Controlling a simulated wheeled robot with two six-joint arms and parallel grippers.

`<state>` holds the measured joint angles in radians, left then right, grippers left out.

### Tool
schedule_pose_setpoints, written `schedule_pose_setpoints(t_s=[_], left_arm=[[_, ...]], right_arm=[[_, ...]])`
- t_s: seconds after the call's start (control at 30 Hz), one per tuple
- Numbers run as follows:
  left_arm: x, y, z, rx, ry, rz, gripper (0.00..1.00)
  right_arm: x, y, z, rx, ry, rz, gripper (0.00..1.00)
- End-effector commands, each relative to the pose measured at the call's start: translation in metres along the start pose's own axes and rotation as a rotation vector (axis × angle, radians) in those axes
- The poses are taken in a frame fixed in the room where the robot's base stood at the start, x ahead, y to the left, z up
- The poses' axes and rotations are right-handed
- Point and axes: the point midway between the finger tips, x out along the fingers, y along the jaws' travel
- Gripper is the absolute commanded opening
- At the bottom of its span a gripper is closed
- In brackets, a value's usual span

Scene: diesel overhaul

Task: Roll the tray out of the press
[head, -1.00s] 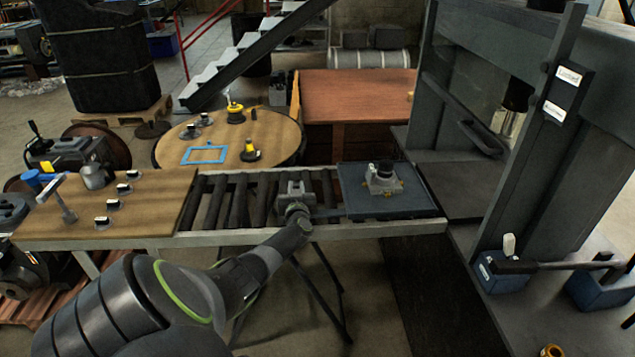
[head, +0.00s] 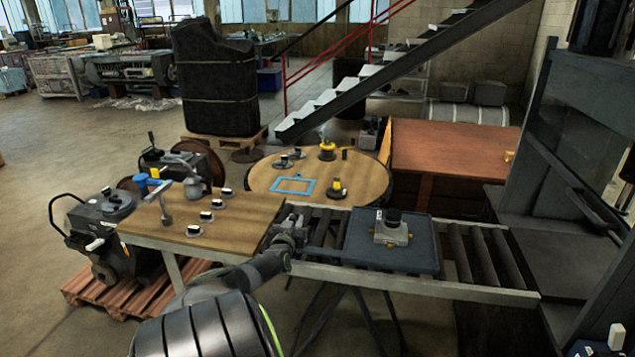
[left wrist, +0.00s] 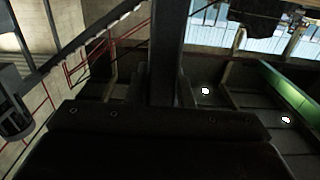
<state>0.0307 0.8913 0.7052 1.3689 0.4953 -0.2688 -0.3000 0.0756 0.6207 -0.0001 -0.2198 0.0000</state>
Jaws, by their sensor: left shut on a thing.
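The dark blue-grey tray (head: 362,246) lies flat on the roller table (head: 478,291), clear of the press (head: 548,130), with bare rollers between them. A grey metal part with a black round top (head: 392,228) stands upright on the tray. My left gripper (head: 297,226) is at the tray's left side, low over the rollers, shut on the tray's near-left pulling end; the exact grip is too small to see. In the left wrist view, dark gripper parts (left wrist: 165,118) fill the bottom, and the tray cannot be made out. My right gripper is not in view.
A wooden bench top (head: 240,213) with several small parts adjoins the rollers on the left. Behind stand a round table (head: 262,180) with a blue frame (head: 294,185) and a reddish-brown cabinet (head: 450,147). Some rollers left of the tray are bare.

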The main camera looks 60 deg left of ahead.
Motion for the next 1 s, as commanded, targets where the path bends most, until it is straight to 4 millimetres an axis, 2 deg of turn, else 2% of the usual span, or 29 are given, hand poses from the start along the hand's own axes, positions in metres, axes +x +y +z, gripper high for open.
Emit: schedule_pose_setpoints(t_s=[0.03, 0.1, 0.3, 0.5, 0.87, 0.9, 1.0], left_arm=[[0.000, -0.012, 0.004, 0.007, 0.001, -0.002, 0.00], [0.000, -0.024, 0.003, 0.006, 0.001, -0.002, 0.00], [0.000, -0.047, 0.002, 0.003, 0.001, 0.000, 0.00], [0.000, -0.057, 0.001, 0.001, 0.001, 0.000, 0.00], [0.000, -0.059, 0.000, 0.002, 0.000, -0.002, 0.00], [0.000, -0.059, 0.000, 0.002, 0.000, -0.002, 0.23], [0.000, -0.059, 0.000, 0.002, 0.000, -0.001, 0.36]], right_arm=[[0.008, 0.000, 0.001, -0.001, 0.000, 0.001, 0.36], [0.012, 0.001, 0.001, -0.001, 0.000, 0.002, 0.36], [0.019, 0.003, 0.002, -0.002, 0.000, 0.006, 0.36], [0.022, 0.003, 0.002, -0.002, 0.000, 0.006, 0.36], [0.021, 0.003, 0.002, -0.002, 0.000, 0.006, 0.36], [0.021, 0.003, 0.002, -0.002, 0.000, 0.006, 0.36], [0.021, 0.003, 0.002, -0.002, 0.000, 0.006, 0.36]])
